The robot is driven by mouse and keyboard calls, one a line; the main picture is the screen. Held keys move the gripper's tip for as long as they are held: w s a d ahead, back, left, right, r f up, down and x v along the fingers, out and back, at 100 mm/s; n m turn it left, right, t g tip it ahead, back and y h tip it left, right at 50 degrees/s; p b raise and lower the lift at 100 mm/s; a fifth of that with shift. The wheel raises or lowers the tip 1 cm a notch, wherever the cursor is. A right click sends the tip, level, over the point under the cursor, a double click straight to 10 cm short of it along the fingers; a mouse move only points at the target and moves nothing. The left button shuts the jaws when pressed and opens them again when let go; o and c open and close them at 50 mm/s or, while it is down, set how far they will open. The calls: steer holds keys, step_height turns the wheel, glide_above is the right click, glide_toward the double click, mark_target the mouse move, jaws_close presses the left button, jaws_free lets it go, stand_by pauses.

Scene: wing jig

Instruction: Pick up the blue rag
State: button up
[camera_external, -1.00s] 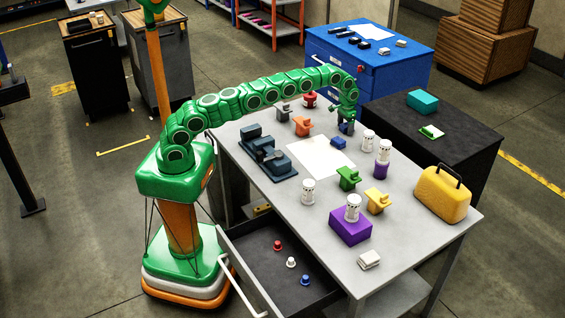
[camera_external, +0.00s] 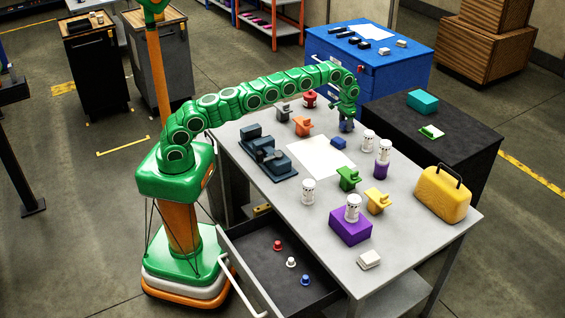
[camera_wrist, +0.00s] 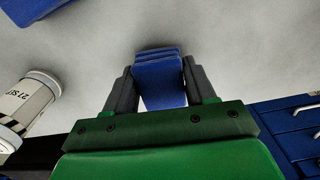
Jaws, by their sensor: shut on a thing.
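The blue rag (camera_wrist: 160,80) shows in the wrist view as a folded blue stack between the two dark fingers. My gripper (camera_wrist: 162,92) is shut on it, with a finger against each side. I cannot tell clearly whether the rag touches the table.
White printed canisters (camera_external: 369,140) stand to the right of the gripper; one also shows at left in the wrist view (camera_wrist: 28,103). A white sheet (camera_external: 318,158), a dark blue vise-like block (camera_external: 266,152) and orange, green and yellow clamps share the table. A blue cabinet (camera_external: 395,75) stands behind.

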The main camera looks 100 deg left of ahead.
steer(key=shift+r, duration=0.8)
steer(key=shift+s+d+r, duration=0.15)
steer(key=shift+r, duration=0.25)
steer(key=s+d+r, duration=0.7)
steer(key=s+r, duration=0.2)
steer(key=s, duration=0.2)
steer(key=shift+d, duration=0.4)
steer(key=shift+r, duration=0.1)
